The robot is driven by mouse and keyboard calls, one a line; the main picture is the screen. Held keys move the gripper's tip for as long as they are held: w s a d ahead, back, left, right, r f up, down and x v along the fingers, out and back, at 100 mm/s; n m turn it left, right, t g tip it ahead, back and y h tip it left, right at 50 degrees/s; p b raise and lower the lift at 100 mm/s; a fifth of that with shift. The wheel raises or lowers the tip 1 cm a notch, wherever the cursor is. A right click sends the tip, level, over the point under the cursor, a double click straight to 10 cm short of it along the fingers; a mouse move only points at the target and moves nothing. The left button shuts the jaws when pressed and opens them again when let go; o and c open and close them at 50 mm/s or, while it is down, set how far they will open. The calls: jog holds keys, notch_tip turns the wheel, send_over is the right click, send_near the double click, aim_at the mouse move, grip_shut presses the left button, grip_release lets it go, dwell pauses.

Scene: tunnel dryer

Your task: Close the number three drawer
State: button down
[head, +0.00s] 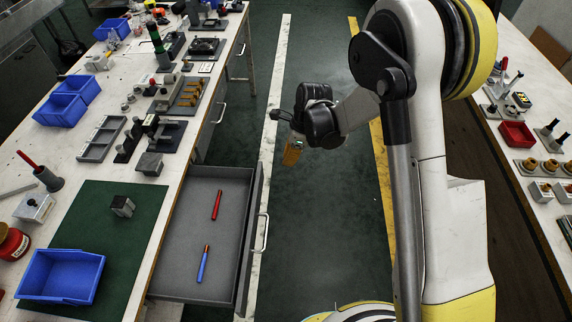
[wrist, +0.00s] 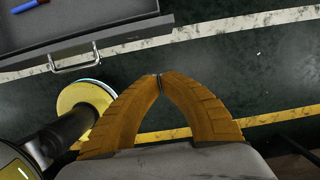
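One grey drawer (head: 222,240) is pulled out from under the left workbench, with a red marker (head: 217,204) and a blue marker with an orange end (head: 203,264) lying inside. No number is readable on it. Its bar handle (head: 263,232) is on the front, facing the aisle. In the wrist view, the drawer's front edge (wrist: 110,38) and handle (wrist: 75,60) are at the upper left. My gripper (head: 291,155) is over the aisle, beyond the drawer's far front corner and apart from it. In the wrist view, its orange fingertips (wrist: 158,78) meet with nothing between them.
The left workbench (head: 150,205) carries blue bins (head: 60,276), a green mat (head: 130,228) and several fixtures. Other drawers farther along it are closed, with handles (head: 221,113) showing. The aisle floor (head: 325,235) is clear. Another bench (head: 540,205) stands at the right.

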jog(key=a+f+b, duration=0.5)
jog(key=a+f, duration=0.1)
jog(key=f, duration=0.3)
jog(key=shift+w+a+f+b, duration=0.2)
jog(key=shift+a+b, duration=0.05)
jog(key=shift+b, duration=0.1)
jog(key=shift+w, duration=0.1)
